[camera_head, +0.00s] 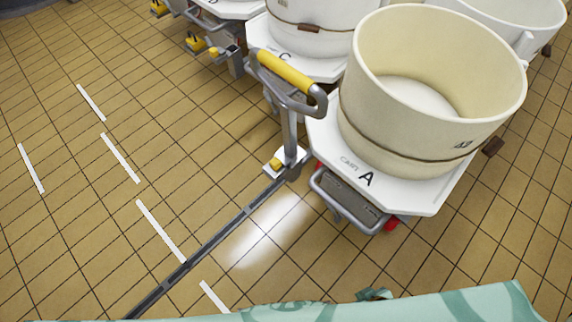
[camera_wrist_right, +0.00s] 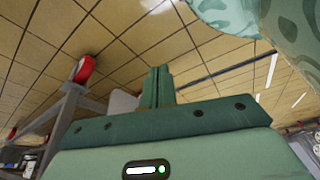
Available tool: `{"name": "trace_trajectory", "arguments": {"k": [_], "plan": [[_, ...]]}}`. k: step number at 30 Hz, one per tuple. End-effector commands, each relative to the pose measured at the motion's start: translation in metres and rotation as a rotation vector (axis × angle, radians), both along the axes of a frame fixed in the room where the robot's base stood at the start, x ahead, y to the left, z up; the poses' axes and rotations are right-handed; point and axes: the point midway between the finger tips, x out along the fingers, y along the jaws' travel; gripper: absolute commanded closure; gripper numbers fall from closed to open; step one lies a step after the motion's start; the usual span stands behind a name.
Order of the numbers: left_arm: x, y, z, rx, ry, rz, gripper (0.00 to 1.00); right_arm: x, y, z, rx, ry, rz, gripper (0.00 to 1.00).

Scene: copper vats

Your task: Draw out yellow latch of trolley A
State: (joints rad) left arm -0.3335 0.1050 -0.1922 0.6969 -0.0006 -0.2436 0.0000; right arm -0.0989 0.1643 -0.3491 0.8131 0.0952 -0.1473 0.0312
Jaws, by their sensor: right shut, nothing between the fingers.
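Trolley A (camera_head: 427,203) stands at the right in the head view, a white platform marked "CART A" with a big cream vat (camera_head: 430,85) on it. At its left corner rises a grey post with a yellow-gripped handle (camera_head: 285,72). A small yellow latch (camera_head: 275,163) sits on a white bracket at the post's foot. My right gripper (camera_head: 375,294) shows only as a small teal piece at the bottom, well apart from the latch. In the right wrist view its fingers (camera_wrist_right: 158,85) are together and empty. My left gripper is out of view.
A grey floor rail (camera_head: 215,240) runs from the post's foot to the lower left. Trolley C (camera_head: 315,66) stands behind, with other yellow parts (camera_head: 195,45) near it. A red wheel (camera_wrist_right: 84,69) shows in the right wrist view. The tiled floor at left is clear.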

Motion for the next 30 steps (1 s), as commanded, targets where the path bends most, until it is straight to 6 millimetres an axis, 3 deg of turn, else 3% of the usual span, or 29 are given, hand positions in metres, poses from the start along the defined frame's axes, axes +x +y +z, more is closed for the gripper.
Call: {"name": "trace_trajectory", "arguments": {"k": [1, 5, 6, 9, 12, 15, 18, 30], "plan": [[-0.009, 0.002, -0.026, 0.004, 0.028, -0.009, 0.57, 0.038, 0.014, -0.019, 0.064, -0.072, -0.031, 1.0], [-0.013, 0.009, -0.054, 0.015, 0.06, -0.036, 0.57, 0.142, 0.064, 0.0, 0.327, -0.293, -0.175, 1.0], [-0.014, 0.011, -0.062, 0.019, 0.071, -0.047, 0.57, 0.17, 0.082, 0.013, 0.436, -0.349, -0.231, 1.0], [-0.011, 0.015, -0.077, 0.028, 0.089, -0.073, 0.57, 0.225, 0.124, 0.058, 0.753, -0.453, -0.388, 1.0], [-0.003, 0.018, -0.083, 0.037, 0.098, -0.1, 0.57, 0.256, 0.154, 0.117, 1.086, -0.49, -0.554, 1.0], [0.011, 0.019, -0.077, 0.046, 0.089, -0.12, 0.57, 0.268, 0.166, 0.172, 1.366, -0.474, -0.714, 1.0], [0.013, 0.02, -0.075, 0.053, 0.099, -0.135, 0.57, 0.276, 0.161, 0.198, 1.555, -0.447, -0.857, 1.0], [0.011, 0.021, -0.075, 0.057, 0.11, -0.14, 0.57, 0.277, 0.156, 0.199, 1.615, -0.422, -0.917, 1.0]]}}
